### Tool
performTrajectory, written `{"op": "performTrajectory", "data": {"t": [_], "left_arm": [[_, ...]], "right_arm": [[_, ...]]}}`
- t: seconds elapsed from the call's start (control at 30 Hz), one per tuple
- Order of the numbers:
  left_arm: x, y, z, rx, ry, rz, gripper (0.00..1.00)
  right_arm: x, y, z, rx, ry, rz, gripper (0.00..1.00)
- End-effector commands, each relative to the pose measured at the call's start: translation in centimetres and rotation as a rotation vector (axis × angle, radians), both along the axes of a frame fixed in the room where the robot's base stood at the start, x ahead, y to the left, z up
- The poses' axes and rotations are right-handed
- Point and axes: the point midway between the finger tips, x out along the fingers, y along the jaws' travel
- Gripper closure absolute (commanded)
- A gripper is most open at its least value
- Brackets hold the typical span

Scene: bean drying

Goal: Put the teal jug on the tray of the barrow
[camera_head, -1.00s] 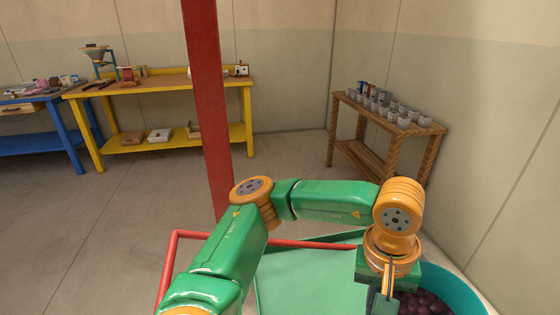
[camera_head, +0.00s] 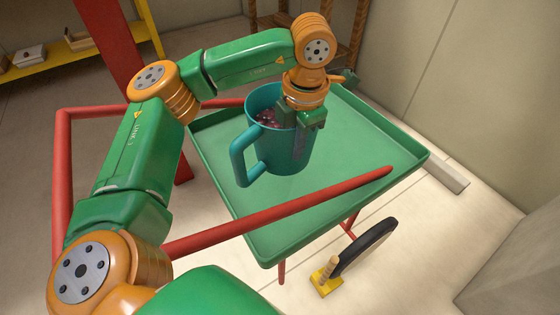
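The teal jug (camera_head: 284,150) stands upright over the green tray (camera_head: 375,155) of the barrow, left of the tray's middle. Its handle points left and dark beans show inside. My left gripper (camera_head: 303,130) comes down from above at the jug's right side, with its fingers at the rim and wall, and looks shut on it. The gripper hides part of the rim. I cannot tell whether the jug's base touches the tray. My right gripper is out of view.
The barrow's red handle bar (camera_head: 285,210) runs in front of the jug. A black wheel (camera_head: 368,246) is below the tray. Bare tray surface lies right of the jug. A wooden stand (camera_head: 345,30) and a yellow bench (camera_head: 70,55) are behind.

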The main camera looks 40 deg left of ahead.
Motion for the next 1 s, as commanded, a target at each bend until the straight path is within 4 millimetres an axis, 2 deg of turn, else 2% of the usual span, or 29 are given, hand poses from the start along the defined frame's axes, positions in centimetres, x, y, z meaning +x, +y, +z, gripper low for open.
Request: {"op": "performTrajectory", "data": {"t": [0.03, 0.3, 0.47, 0.63, 0.93, 1.0], "left_arm": [[0.1, 0.1, -1.0, 0.000, -0.002, 0.030, 1.00], [0.1, 0.2, -6.1, 0.000, 0.001, 0.065, 1.00], [0.1, 0.2, -7.7, 0.000, -0.001, 0.065, 1.00], [0.1, 0.2, -10.5, 0.000, -0.001, 0.065, 1.00], [0.1, 0.2, -10.9, -0.001, -0.002, 0.064, 1.00], [0.0, 0.1, -10.9, -0.001, 0.000, 0.064, 0.79]], "right_arm": [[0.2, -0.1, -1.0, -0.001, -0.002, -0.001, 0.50], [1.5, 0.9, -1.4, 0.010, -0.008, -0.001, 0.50], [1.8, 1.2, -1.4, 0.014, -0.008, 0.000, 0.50], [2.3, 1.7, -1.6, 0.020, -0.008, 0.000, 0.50], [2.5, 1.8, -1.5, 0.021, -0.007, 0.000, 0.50], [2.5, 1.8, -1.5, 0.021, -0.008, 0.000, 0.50]]}}
